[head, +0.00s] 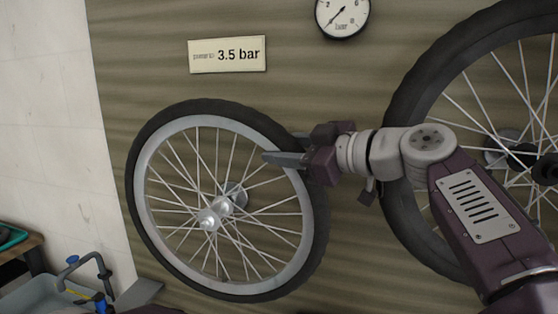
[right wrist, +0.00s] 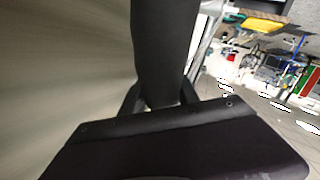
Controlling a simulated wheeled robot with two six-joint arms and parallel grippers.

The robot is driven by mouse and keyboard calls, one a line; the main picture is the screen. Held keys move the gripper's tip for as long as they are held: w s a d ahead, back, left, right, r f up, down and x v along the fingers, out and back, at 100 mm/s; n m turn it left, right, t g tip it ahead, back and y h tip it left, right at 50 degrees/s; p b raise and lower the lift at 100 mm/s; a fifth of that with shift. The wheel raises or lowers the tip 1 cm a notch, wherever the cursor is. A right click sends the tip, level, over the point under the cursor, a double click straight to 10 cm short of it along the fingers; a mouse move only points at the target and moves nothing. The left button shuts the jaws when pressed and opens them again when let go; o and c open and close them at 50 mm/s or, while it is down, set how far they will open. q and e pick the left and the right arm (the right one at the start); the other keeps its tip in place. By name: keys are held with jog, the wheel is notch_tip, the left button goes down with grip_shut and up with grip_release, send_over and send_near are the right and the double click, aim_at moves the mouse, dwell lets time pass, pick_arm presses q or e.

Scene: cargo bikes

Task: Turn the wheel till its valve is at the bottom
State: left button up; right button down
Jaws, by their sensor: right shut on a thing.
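The smaller spoked wheel (head: 143,187), with a black tyre, silver rim and silver hub, stands against the striped wall panel in the head view. I cannot make out its valve; part of the rim's right side is hidden by my gripper. My right gripper (head: 289,150) is shut on the tyre and rim at the wheel's upper right. In the right wrist view, the black tyre (right wrist: 165,45) runs between the fingers of that gripper (right wrist: 165,95). A grey fingertip and purple edge of my left gripper (head: 140,294) show at the bottom left, apart from the wheel.
A larger wheel (head: 412,95) stands close at the right, behind my right arm. A round bar gauge (head: 342,17) and a "3.5 bar" sign (head: 227,55) are above. A grey tub (head: 38,295) and a blue-handled tool (head: 72,260) are at the lower left.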

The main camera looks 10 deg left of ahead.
jog(key=shift+f, duration=0.1)
dwell(0.3)
jog(key=c, duration=0.9)
grip_release()
jog(key=shift+a, duration=0.1)
jog(key=shift+w+a, duration=0.1)
